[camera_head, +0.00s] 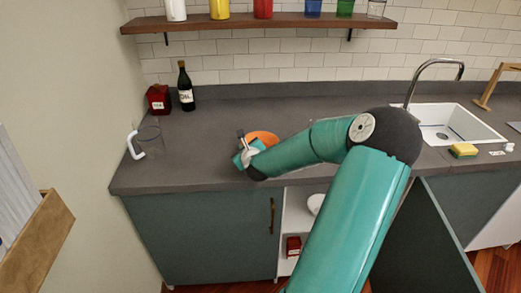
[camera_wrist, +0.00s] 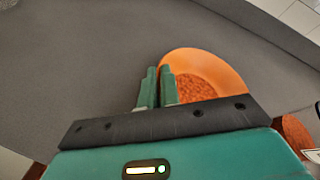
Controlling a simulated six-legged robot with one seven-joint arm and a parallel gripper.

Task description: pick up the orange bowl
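The orange bowl (camera_head: 263,137) is at the middle of the grey counter, partly hidden behind my gripper and forearm. In the wrist view the bowl (camera_wrist: 215,68) lies just past the fingers, with a rough, darker orange area inside. My gripper (camera_wrist: 159,86) has its two green fingers close together at the bowl's left rim. One finger is outside the rim and the other inside, with the wall pinched between them. In the head view my gripper (camera_head: 243,155) is at the bowl's left side. Whether the bowl touches the counter cannot be told.
A dark bottle (camera_head: 185,90) and a red canister (camera_head: 158,99) stand at the back left. A clear mug (camera_head: 150,140) with a white handle is at the left. A sink (camera_head: 450,122) and yellow sponge (camera_head: 463,151) are at the right. A shelf (camera_head: 250,22) with containers hangs above.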

